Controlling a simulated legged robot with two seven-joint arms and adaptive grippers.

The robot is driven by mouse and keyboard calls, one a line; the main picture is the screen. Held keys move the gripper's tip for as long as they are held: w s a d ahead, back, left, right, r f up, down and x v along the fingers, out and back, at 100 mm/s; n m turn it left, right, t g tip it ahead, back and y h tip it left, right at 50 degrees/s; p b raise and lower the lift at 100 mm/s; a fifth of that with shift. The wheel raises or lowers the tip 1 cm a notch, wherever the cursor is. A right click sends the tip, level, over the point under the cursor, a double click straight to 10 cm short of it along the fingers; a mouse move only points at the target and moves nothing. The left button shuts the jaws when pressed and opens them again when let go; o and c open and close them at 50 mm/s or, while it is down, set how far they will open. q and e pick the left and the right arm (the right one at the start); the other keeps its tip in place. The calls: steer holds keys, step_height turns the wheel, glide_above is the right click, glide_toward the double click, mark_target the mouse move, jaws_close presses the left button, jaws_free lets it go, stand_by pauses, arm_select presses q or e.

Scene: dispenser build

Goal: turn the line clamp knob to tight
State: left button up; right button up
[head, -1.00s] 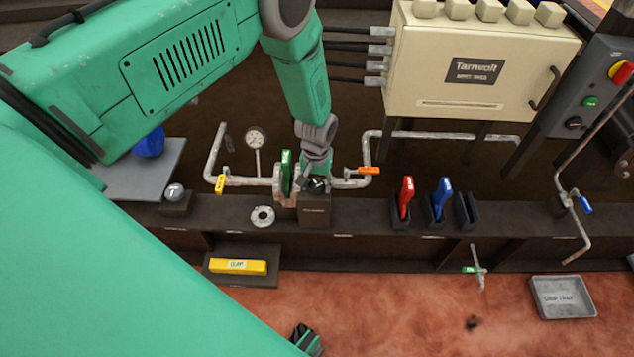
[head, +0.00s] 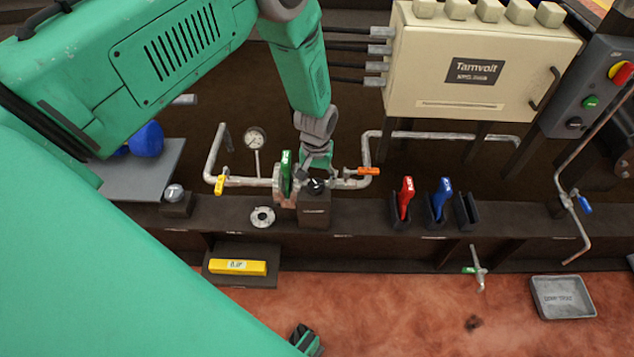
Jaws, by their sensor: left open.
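The black knob (head: 316,186) sits on top of a dark block (head: 314,210) on the bench ledge, beside the pipe run. A small light mark shows on the knob, but its setting is too small to read. My left gripper (head: 316,170) comes down from above and is open just over and behind the knob. It looks clear of the knob, though a small gap is hard to judge from here. A green-handled part (head: 286,172) stands upright in a clamp-like holder just left of the block.
Pipes with a yellow lever (head: 220,184), an orange lever (head: 368,171) and a gauge (head: 255,138) surround the block. Red (head: 406,192) and blue (head: 440,194) handles stand in holders to the right. A cream cabinet (head: 480,65) hangs behind.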

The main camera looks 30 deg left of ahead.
mark_target(316, 183)
arm_select(q)
step_height(316, 183, up, 10)
steer(key=shift+f, duration=0.15)
stand_by(0.4)
steer(key=s+d+f+m, duration=0.1)
steer(key=s+f, duration=0.3)
steer(key=s, duration=0.4)
steer(key=s+d+f+m, duration=0.15)
steer(key=s+f, duration=0.25)
steer(key=s, duration=0.5)
steer(key=s+r+m, duration=0.1)
steer(key=s+m, duration=0.1)
steer(key=s, duration=1.1)
steer(key=shift+d+r+t, duration=0.3)
steer(key=shift+d+r, duration=0.1)
steer(key=shift+m, duration=0.25)
